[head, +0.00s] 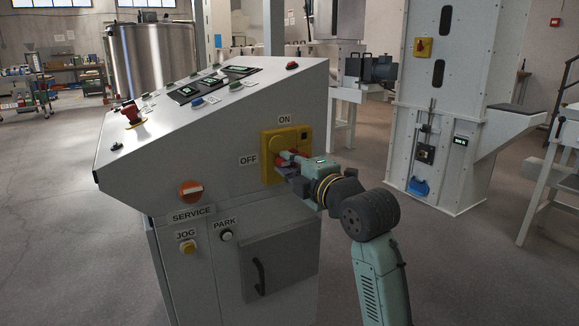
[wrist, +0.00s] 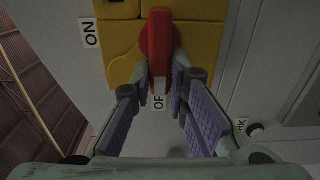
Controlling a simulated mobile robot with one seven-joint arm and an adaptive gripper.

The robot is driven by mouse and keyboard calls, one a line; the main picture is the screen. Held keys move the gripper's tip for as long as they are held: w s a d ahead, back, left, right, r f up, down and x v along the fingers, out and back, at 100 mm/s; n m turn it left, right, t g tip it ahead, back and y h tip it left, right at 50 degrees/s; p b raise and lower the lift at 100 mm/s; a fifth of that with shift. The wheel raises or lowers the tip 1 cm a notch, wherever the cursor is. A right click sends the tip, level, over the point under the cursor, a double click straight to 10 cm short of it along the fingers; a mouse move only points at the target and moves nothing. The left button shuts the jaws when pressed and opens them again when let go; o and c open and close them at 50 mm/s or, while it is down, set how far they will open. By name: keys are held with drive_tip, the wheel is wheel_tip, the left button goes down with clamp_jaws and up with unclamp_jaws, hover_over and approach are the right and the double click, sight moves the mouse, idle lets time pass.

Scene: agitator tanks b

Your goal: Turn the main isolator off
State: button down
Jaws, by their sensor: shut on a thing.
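The main isolator is a yellow plate (head: 268,147) on the cabinet's side, with a red handle (head: 281,158). An ON label (head: 285,119) is above it and an OFF label (head: 248,160) to its left. My gripper (head: 292,165) is at the handle and hides part of it. In the wrist view, the red handle (wrist: 159,45) lies between my two fingertips (wrist: 161,82), which are shut on its lower part. There it runs straight down the picture towards the partly hidden OFF label (wrist: 159,102), with the ON label (wrist: 90,33) off to the left.
Below on the same cabinet are an orange SERVICE knob (head: 191,191), a yellow JOG button (head: 188,246), a PARK button (head: 227,236) and a door with a black handle (head: 259,276). A red emergency-style knob (head: 131,112) sits on the sloped top.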

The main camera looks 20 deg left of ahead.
drive_tip(key=c, duration=1.6)
unclamp_jaws()
drive_tip(key=shift+o, duration=0.2)
drive_tip(key=v, duration=1.2)
